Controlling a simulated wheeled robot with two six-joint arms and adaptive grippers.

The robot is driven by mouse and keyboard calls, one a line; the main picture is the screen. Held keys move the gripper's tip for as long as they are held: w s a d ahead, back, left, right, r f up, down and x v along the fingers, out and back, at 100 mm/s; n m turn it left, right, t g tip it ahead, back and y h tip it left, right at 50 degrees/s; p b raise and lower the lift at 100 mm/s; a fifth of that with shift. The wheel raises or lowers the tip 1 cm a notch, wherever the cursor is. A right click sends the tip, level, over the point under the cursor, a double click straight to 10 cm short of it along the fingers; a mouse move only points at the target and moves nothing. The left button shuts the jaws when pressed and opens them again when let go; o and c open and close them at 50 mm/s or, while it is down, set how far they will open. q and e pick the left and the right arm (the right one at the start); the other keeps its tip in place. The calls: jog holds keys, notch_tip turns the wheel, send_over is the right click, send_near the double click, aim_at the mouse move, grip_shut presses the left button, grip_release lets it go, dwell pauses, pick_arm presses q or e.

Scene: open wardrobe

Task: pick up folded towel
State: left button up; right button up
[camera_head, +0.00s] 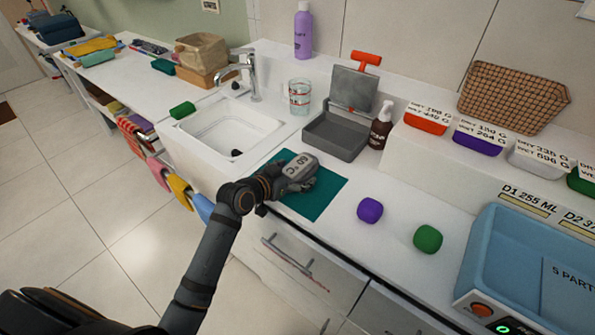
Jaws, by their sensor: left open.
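My left gripper (278,184) reaches over the white counter from the lower left, its jaws open. It is at a grey rounded object (299,170) marked "60°C"; I cannot tell if they touch. Both are over a flat teal cloth (325,192) on the counter, partly hidden by the gripper and the grey object. I cannot tell if this cloth is folded. Folded cloths in yellow (92,46) and teal (98,58) lie at the far left counter. A dark blue folded pile (57,28) is beyond them. My right gripper is not in view.
A white sink (222,130) with a tap is left of the cloth. A grey open box (335,137) and a brown pump bottle (381,126) stand behind it. Purple (370,210) and green (428,239) lumps lie to the right, before a blue device (515,265).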

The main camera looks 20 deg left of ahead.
pick_arm(q)
jog(key=shift+c, duration=0.3)
jog(key=shift+f, duration=0.1)
jog(key=c, duration=1.2)
jog(key=shift+c, duration=0.3)
